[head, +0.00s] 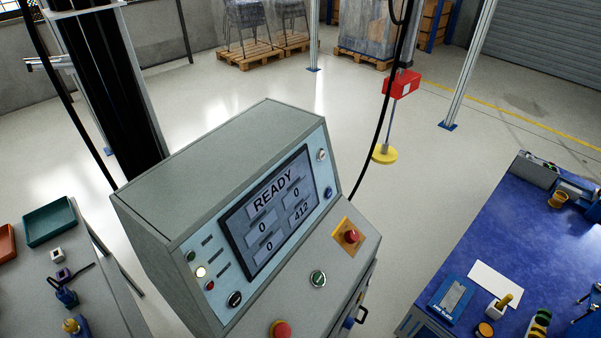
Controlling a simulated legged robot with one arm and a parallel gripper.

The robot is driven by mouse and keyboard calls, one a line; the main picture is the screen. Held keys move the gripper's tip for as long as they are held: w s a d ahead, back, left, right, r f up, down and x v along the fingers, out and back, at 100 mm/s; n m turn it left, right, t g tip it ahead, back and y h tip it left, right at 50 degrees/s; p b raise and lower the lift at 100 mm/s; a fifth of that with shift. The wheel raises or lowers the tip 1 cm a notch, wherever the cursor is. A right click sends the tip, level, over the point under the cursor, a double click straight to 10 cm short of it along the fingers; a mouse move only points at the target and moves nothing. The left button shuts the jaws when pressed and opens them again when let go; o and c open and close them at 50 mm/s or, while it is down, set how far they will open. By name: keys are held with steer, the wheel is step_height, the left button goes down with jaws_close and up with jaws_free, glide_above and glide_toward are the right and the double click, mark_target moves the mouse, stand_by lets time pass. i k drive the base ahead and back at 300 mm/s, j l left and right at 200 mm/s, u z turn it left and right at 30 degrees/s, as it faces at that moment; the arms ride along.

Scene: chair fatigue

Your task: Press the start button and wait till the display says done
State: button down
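The control console (200,165) stands in the middle of the head view, tilted in the picture. Its display (270,208) reads READY at the top, with 0, 0, 0 and 412 in the boxes below. A round green button (318,278) with a pale rim sits on the sloped lower panel. A red mushroom button (351,236) on a yellow plate is to its upper right. A pale lamp (201,272) is lit left of the display. My gripper is not in view.
A blue-topped workbench (470,257) with tools is at the right. A grey bench (95,308) with bins and small parts is at the left. Open floor lies beyond.

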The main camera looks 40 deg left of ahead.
mark_target(318, 279)
steer(key=i+l+u, duration=0.1)
steer(key=u, duration=1.4)
steer(key=j+u, duration=0.25)
steer(key=l, duration=0.1)
